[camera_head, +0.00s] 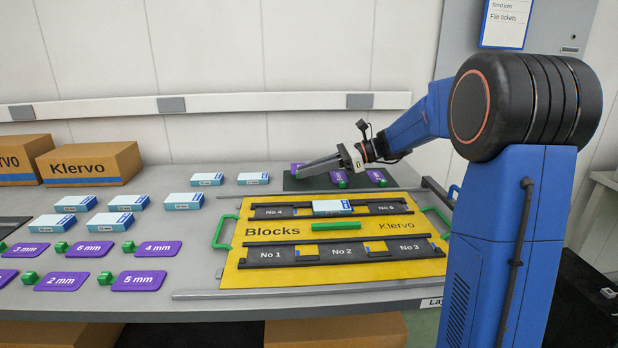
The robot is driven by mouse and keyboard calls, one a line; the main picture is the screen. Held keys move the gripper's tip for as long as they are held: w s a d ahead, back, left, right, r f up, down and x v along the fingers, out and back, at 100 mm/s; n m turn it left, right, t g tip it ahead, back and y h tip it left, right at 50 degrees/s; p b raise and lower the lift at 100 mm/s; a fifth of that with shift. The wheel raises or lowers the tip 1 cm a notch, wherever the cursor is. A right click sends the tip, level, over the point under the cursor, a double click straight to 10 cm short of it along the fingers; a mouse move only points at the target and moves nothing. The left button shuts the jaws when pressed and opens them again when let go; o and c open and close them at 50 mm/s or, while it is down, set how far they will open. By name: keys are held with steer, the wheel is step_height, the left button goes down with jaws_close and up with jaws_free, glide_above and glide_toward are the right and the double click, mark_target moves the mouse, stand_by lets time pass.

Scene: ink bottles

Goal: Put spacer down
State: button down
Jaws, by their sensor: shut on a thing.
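My gripper (303,170) reaches in from the right, low over the left part of a dark mat (318,183) at the back of the table. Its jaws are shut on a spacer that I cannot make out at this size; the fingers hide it. A purple card (296,166) shows just behind the fingertips. More green spacers (128,247) stand beside purple cards marked in mm, such as the 4 mm card (158,249), at the front left.
A yellow Blocks board (260,258) with green handles and black numbered rails fills the table's middle right. Several white-and-blue boxes (184,201) stand left of it. Klervo cartons (90,162) stand at the back left. The table between the boxes and the board is clear.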

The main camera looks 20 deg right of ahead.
steer(key=shift+f, duration=1.05)
steer(key=shift+f, duration=0.3)
steer(key=c, duration=1.7)
jaws_free()
steer(key=shift+c, duration=0.2)
steer(key=shift+r, duration=0.3)
steer(key=v, duration=1.2)
